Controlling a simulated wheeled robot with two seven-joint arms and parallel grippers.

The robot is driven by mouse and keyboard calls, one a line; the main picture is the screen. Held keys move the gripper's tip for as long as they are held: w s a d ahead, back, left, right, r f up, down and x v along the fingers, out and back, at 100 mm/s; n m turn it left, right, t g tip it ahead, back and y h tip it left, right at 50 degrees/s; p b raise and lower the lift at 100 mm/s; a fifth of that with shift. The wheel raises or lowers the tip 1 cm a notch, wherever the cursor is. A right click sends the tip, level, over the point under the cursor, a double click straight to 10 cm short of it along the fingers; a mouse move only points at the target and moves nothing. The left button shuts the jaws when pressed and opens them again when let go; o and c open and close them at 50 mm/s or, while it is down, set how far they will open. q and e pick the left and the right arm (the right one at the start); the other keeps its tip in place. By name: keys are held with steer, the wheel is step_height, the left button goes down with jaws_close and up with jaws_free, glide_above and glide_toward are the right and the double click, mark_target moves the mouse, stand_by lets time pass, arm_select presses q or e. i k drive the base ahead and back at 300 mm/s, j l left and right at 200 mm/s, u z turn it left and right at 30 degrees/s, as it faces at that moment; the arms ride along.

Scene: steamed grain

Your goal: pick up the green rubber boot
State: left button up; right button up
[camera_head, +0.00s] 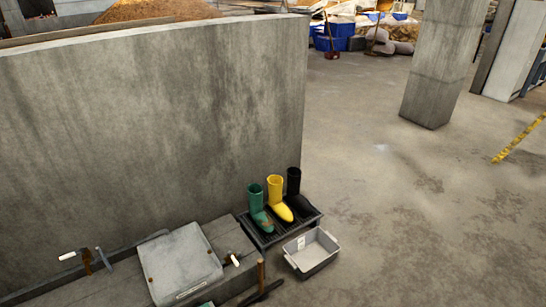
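The green rubber boot (257,205) stands upright at the left end of a row of three boots, with brownish dirt on its toe. It rests on a low dark rack (262,239) at the foot of a concrete wall. A yellow boot (276,195) stands close to its right, and a black boot (294,183) stands beyond that. Neither of my grippers shows in the head view, so their state cannot be seen.
A grey bin (312,262) sits on the floor in front of the rack. A concrete ledge with a pale lid (180,262) and hand tools lies to the left. The concrete wall (150,130) rises behind. Floor to the right is open up to a pillar (440,70).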

mark_target(260, 220)
steer(key=i+l+u, duration=0.15)
steer(key=i+l, duration=1.3)
steer(key=i, duration=0.15)
